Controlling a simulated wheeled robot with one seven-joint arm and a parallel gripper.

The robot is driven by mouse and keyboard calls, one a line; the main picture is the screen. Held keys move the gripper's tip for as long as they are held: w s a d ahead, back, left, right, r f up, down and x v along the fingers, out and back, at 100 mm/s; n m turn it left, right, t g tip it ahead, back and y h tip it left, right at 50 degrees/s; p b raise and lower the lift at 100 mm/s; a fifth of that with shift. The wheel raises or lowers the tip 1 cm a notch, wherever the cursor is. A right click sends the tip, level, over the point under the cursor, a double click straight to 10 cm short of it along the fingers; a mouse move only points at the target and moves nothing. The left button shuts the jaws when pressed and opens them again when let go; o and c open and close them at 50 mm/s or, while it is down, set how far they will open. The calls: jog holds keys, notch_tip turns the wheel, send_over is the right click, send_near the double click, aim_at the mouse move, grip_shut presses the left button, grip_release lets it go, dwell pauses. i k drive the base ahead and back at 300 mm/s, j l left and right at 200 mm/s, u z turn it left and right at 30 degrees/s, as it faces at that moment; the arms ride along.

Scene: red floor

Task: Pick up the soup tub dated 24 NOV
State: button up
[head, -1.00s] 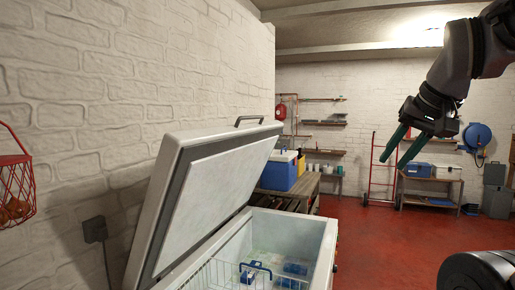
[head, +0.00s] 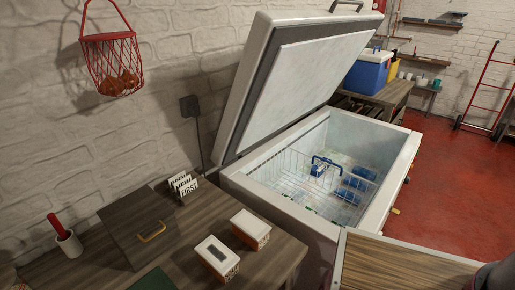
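An open white chest freezer (head: 395,178) stands right of centre with its lid (head: 300,75) raised against the wall. Inside are several small blue-topped tubs (head: 358,183) on the frosty floor or in the wire basket (head: 280,170); I cannot tell which. Another blue item (head: 318,168) lies near a blue handle (head: 327,161). No date is readable, so I cannot tell which tub is dated 24 NOV. My gripper is not clearly in view.
A wooden table (head: 200,225) at front left holds two small white-topped boxes (head: 252,224) (head: 211,252), lettered cards (head: 184,186), a dark box (head: 135,228) and a white cup (head: 69,243). A wooden surface (head: 400,268) adjoins the freezer. Red floor (head: 440,190) is clear at right.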

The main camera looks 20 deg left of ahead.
aim_at(221, 262)
jog(key=k+l+u, duration=0.1)
jog(key=u, duration=0.35)
jog(key=k+u, duration=0.15)
jog(key=u, duration=0.3)
jog(key=l+u, duration=0.15)
jog(key=u, duration=0.85)
jog(key=k+j, duration=0.15)
jog(key=j, duration=0.25)
jog(key=k+j+z, duration=0.1)
jog(key=j, duration=0.3)
jog(key=k+j, duration=0.45)
jog(key=j, duration=0.3)
jog(key=j+z, duration=0.05)
